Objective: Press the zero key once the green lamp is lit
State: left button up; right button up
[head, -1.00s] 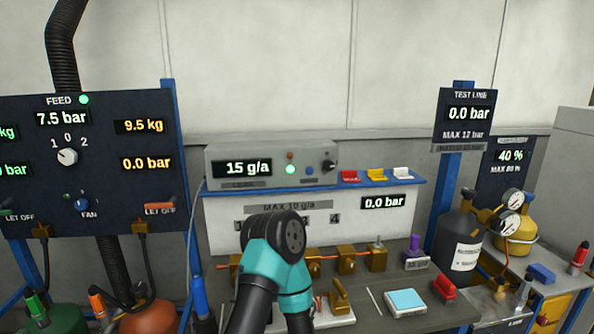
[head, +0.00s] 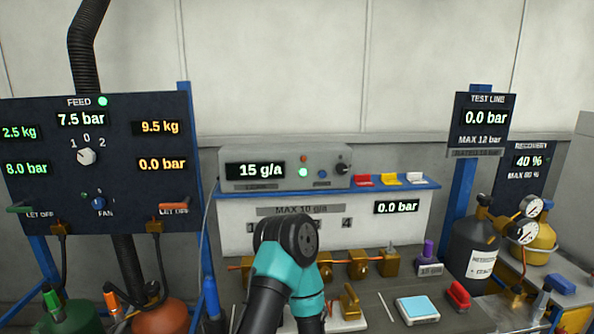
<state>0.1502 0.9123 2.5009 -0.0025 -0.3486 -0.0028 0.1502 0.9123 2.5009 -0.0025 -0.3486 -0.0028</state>
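The grey meter box (head: 265,184) stands on the back of the bench, in the middle of the head view. Its display (head: 255,170) reads 15 g/a. The green lamp (head: 303,172) on its front glows bright, below a small red lamp (head: 304,159). The key's label is too small to read. One teal and black arm of mine rises in front of the bench. Neither gripper shows.
A feed panel (head: 130,195) stands at the left over green and orange cylinders. Red, yellow and white clips lie on a blue shelf (head: 400,185) right of the meter box. Brass fittings (head: 358,266), a scale (head: 417,309) and a red block (head: 457,296) occupy the bench.

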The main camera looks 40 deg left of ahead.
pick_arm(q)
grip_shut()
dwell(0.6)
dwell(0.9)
